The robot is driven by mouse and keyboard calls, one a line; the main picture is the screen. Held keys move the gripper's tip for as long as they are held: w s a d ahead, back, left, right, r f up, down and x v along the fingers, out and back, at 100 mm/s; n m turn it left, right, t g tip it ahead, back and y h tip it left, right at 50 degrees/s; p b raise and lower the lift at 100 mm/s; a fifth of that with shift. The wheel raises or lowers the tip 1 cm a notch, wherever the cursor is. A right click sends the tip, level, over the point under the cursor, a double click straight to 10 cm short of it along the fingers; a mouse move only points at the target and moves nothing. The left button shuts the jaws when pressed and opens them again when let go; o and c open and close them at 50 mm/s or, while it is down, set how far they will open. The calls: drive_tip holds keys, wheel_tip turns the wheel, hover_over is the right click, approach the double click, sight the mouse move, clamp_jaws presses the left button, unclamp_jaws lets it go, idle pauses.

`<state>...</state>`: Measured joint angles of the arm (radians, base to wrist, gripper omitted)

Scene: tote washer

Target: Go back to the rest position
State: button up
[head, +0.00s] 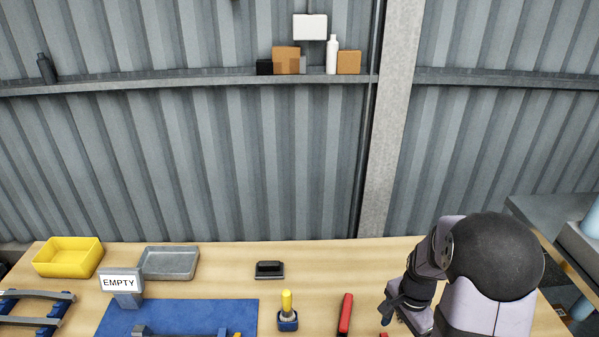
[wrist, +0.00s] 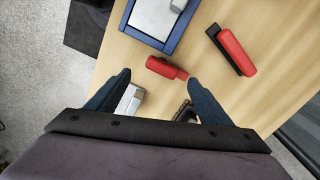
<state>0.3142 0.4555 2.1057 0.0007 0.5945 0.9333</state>
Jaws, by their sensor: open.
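My gripper (wrist: 158,82) is open in the wrist view, its two blue fingers spread wide with nothing held between them. It points down over the wooden table. A small red object (wrist: 164,67) lies on the table just beyond the fingertips, and it appears apart from them. In the head view my gripper (head: 389,306) is low at the right of the table, to the right of a red and black stapler-like tool (head: 345,314). My arm hides part of the table there.
A blue-framed tray (wrist: 178,48), a red and black tool (wrist: 234,52) and a pale grey object (wrist: 130,101) lie near my gripper. A yellow bin (head: 68,262), grey tray (head: 168,265), EMPTY sign (head: 120,283), blue mat (head: 205,316), black object (head: 269,270) and yellow-handled tool (head: 287,305) stand left.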

drive_tip(key=s+a+r+n+g, duration=0.1)
drive_tip(key=s+a+r+n, duration=0.1)
drive_tip(key=s+a+n, duration=0.35)
drive_tip(key=s+a+r+n+g, duration=0.1)
drive_tip(key=s+a+r+n, duration=0.1)
drive_tip(key=s+n, duration=0.6)
drive_tip(key=a+r, duration=0.1)
drive_tip(key=w+a+r+t, duration=0.1)
drive_tip(key=a+r+n+t, duration=0.1)
drive_tip(key=shift+w+a+r, duration=0.2)
drive_tip(key=shift+w+r, duration=0.15)
drive_tip(key=shift+w, duration=0.05)
